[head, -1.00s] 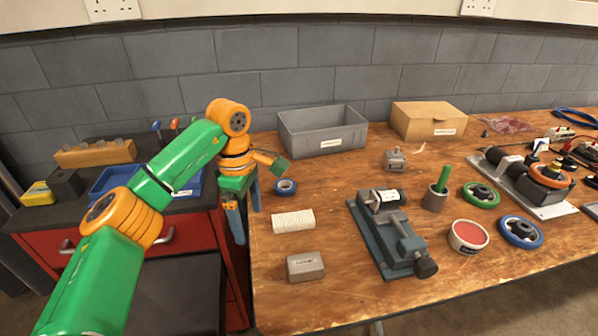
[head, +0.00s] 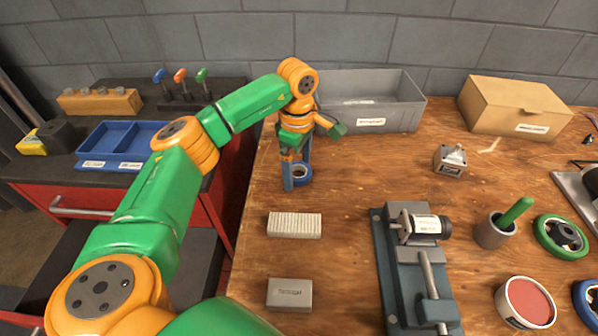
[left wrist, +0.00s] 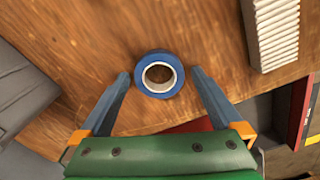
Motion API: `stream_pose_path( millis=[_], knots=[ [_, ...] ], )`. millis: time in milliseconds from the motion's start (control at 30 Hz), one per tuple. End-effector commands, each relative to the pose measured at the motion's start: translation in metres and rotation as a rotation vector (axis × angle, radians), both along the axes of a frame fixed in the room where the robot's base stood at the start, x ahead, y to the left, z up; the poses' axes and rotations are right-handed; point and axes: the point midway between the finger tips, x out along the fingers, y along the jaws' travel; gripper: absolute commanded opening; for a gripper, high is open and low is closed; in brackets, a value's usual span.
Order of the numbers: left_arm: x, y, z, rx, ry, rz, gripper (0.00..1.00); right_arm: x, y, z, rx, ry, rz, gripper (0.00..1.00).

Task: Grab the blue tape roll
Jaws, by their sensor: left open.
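The blue tape roll (head: 301,173) lies flat on the wooden bench, in front of the grey bin. In the head view my left gripper (head: 296,183) points down at it, and one finger partly hides it. In the left wrist view the blue tape roll (left wrist: 159,74) shows whole, with a pale core and the wood seen through its hole. My left gripper (left wrist: 159,76) is open, one finger on each side of the roll. Small gaps show between fingers and roll; how high the fingertips are above the bench is hard to tell. My right gripper is not in view.
A grey bin (head: 372,103) stands behind the roll. A white ribbed block (head: 294,225) and a grey block (head: 289,294) lie nearer on the bench (head: 345,255). A vise-like fixture (head: 400,270) stands to the right. The bench's left edge is close to the roll.

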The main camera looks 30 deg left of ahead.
Motion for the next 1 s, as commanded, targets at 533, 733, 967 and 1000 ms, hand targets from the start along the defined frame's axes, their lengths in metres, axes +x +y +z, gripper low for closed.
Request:
stream_pose_path(
  millis=[533, 733, 967, 1000],
  knots=[
    [0.0, 0.0, -0.001, 0.0, -0.001, 0.0, 0.17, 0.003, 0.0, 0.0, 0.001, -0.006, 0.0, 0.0],
    [0.0, 0.0, -0.001, 0.0, -0.001, 0.0, 0.17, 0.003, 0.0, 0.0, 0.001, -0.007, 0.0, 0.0],
    [0.001, 0.0, 0.027, 0.001, -0.005, 0.001, 0.17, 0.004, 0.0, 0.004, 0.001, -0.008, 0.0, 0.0],
    [-0.002, 0.0, 0.035, 0.001, -0.005, 0.0, 0.17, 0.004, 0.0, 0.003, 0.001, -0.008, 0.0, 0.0]
  ],
)
